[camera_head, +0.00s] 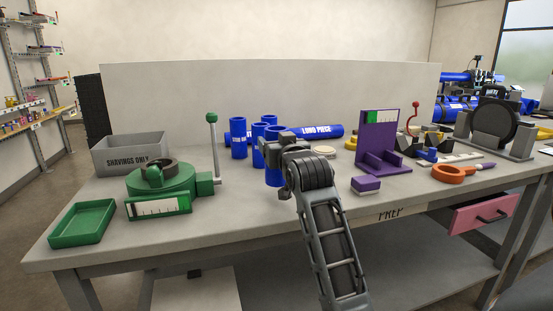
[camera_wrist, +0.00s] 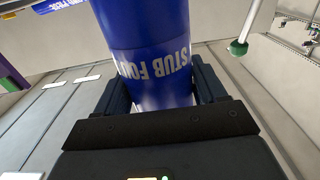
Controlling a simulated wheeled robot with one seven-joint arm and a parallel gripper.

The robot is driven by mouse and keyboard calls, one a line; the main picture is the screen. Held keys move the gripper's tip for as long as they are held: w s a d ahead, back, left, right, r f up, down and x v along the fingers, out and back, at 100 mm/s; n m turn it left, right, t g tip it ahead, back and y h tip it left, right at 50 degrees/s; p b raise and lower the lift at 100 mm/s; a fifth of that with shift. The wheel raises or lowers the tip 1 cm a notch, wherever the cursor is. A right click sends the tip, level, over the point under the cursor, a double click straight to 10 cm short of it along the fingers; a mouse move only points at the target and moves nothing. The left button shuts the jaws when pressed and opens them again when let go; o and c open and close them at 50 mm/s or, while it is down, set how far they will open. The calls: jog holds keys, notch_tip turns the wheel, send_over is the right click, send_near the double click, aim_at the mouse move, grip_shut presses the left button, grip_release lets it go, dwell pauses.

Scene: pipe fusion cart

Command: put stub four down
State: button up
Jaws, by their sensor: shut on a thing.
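Stub four is a blue cylinder (camera_wrist: 150,40) with white lettering reading "STUB FOU", upside down in the wrist view. My gripper (camera_wrist: 162,92) is shut on it, one dark finger on each side. In the head view, a blue cylinder, apparently stub four (camera_head: 274,178), shows below my gripper (camera_head: 275,156), mostly hidden by it. It is over the bench's middle, in front of the other blue stubs. I cannot tell whether its base touches the bench.
Other blue stubs (camera_head: 238,139) and the blue long piece (camera_head: 318,131) are behind my gripper. A green machine (camera_head: 162,183) with an upright lever (camera_head: 214,150) is to the left. A purple stand (camera_head: 379,145) and purple block (camera_head: 365,185) are to the right. Bare bench (camera_head: 245,205) lies between.

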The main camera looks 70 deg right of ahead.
jog(key=shift+f, duration=1.95)
jog(key=shift+f, duration=0.1)
jog(key=o, duration=1.2)
jog(key=shift+a, duration=0.1)
jog(key=b+v, duration=0.1)
jog(key=v, duration=1.1)
